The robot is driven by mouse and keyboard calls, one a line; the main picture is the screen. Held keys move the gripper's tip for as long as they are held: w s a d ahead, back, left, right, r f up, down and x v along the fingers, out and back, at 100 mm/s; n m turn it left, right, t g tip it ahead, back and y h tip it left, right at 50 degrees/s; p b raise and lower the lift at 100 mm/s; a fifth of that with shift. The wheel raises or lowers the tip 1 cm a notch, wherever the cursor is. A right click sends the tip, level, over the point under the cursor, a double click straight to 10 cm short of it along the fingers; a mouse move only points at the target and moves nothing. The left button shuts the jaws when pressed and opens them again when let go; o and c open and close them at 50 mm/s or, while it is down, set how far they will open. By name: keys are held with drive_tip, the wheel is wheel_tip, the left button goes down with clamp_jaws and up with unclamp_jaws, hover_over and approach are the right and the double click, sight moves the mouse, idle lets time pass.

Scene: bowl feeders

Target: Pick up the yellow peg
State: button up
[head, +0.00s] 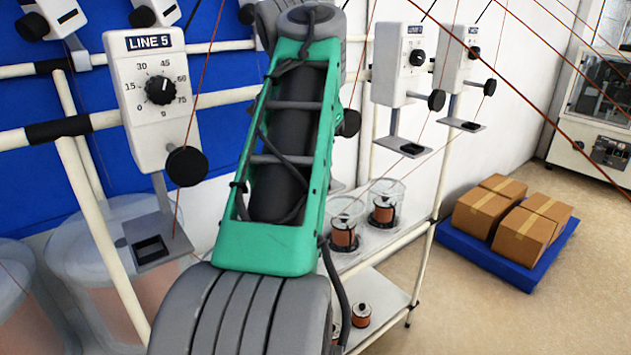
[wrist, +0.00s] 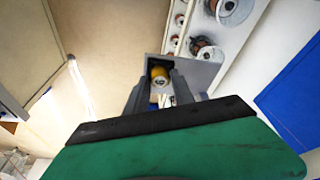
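The yellow peg (wrist: 160,75) shows in the wrist view, end-on, at the dark opening of a small grey plate (wrist: 203,72). My gripper (wrist: 159,84) points at it, with one grey finger on each side of the peg. The fingers stand apart and look open; I cannot tell whether either one touches the peg. In the head view my green and grey arm fills the middle, and neither the gripper nor the yellow peg is visible.
In the head view, the LINE 5 feeder (head: 153,92) with its grey bracket (head: 157,243) stands left of my arm. More feeders (head: 399,62) and a shelf with copper spools (head: 343,236) are to the right. Boxes on a blue pallet (head: 474,258) stand on the floor. Thin wires cross the view.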

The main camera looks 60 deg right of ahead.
clamp_jaws()
drive_tip(key=shift+r, duration=0.15)
